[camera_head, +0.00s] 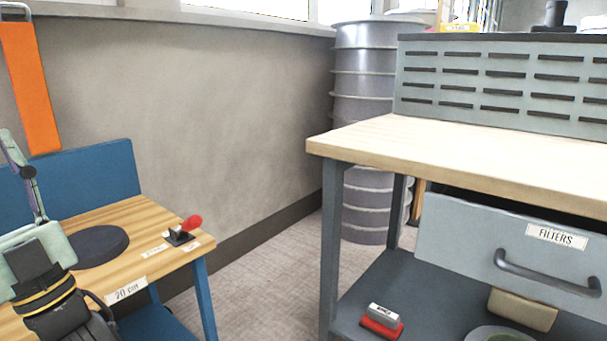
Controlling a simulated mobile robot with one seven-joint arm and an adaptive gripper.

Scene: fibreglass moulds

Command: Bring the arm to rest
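A dark jointed part with yellow bands (46,297) fills the bottom left corner, in front of the small wooden table (170,222). It looks like the end of my arm, with my gripper (30,260) as its dark upper block. I cannot tell whether these two belong together.
On the small table are a dark disc (98,247) and a red-handled lever (189,227). At right stands a workbench (450,155) with a bare top, a FILTERS drawer (530,255) slightly open and a lower shelf (400,285). Floor between the tables is clear.

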